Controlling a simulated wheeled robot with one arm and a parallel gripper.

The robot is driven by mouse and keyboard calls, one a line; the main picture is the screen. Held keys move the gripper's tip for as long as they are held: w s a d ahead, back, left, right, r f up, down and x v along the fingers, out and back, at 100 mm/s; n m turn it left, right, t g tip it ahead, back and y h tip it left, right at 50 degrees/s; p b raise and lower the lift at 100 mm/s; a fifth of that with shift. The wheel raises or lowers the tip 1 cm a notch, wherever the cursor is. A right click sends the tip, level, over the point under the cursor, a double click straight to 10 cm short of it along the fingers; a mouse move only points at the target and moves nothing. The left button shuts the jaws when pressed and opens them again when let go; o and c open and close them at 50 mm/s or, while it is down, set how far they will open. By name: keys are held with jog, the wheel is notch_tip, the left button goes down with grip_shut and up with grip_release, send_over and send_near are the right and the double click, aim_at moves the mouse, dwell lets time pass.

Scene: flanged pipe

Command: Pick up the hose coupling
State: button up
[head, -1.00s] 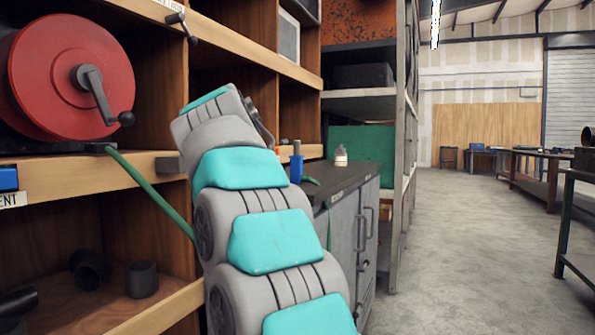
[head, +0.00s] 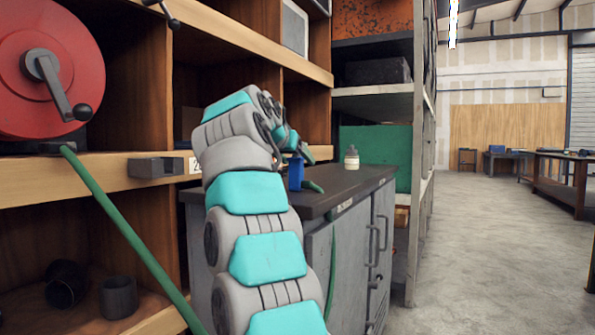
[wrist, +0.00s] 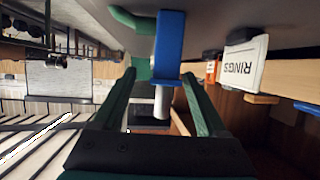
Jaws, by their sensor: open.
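The hose coupling (head: 296,173) is a blue upright piece on the dark top of the grey cabinet, with a green hose end beside it. In the wrist view the blue coupling (wrist: 170,45) has a pale metal tip and the green hose bending off at its base. My gripper (wrist: 158,80) is open, with one green finger on each side of the coupling's line. I cannot tell whether the fingers touch it. In the head view my arm's wrist partly hides the gripper, close to the coupling's upper end.
A small white bottle (head: 351,158) stands on the cabinet top (head: 335,183), right of the coupling. A red reel (head: 45,70) and a green hose (head: 125,235) are at the left. Open floor (head: 480,250) lies right.

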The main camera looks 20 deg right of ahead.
aim_at(300, 166)
jog(key=x, duration=0.2)
jog(key=p+x, duration=0.1)
jog(key=x, duration=0.2)
jog(key=shift+w+f, duration=0.3)
jog(key=shift+w, duration=0.1)
jog(key=shift+a, duration=0.1)
jog(key=shift+c, duration=0.2)
grip_shut()
